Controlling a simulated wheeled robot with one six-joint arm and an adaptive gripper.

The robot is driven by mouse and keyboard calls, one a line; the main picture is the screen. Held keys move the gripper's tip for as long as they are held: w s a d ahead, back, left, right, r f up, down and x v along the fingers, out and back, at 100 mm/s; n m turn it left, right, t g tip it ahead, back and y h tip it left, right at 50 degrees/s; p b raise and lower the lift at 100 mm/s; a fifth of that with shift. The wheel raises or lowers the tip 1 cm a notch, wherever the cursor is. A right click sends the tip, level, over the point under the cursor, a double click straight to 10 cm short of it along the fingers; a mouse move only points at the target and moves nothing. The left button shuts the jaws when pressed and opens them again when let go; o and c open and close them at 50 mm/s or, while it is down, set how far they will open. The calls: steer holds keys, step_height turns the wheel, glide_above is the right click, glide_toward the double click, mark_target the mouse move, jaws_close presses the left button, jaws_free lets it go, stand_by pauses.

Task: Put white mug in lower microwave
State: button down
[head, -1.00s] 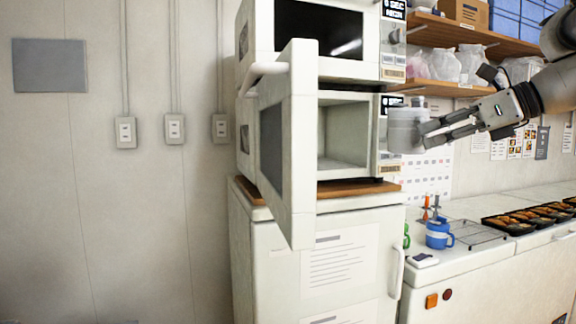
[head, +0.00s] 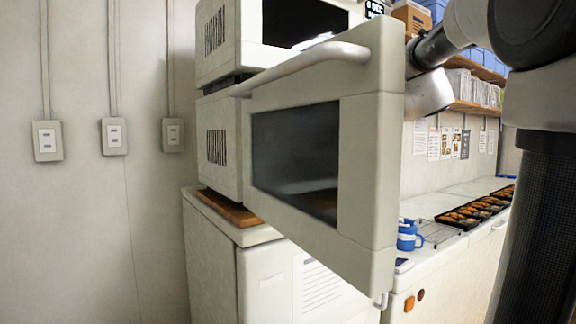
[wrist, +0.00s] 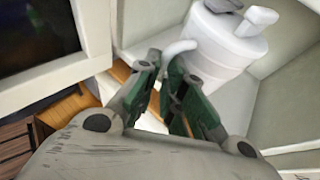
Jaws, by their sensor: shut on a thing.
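The white mug (wrist: 212,60) shows in the wrist view just beyond my fingertips, tilted in the picture, with its handle at the jaws. My gripper (wrist: 165,62) is shut on the mug, seemingly at the handle; the exact contact is partly hidden by the fingers. Pale walls of the lower microwave's cavity (wrist: 283,85) surround the mug. Whether the mug touches the cavity floor I cannot tell. In the head view the lower microwave (head: 222,120) has its door (head: 368,150) wide open towards me. The door hides the cavity, the mug and my gripper.
The upper microwave (head: 215,40) sits above, with a dark front. A wooden board (head: 228,208) lies under the lower one. A counter with blue mugs (head: 408,235) and food trays (head: 470,215) is at the right. A white shape (wrist: 255,20) beside the mug is unclear.

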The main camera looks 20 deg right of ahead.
steer(key=w+a, duration=0.1)
steer(key=w, duration=0.3)
steer(key=w+a, duration=0.1)
steer(key=w, duration=0.2)
steer(key=w+a, duration=0.1)
steer(key=w, duration=0.3)
steer(key=shift+w+a, duration=0.35)
steer(key=shift+a, duration=0.05)
step_height(320, 180, down, 2)
steer(key=shift+w+f, duration=0.2)
steer(key=shift+f, duration=2.25)
steer(key=shift+f, duration=0.15)
steer(key=shift+f, duration=0.1)
steer(key=c, duration=1.5)
jaws_free()
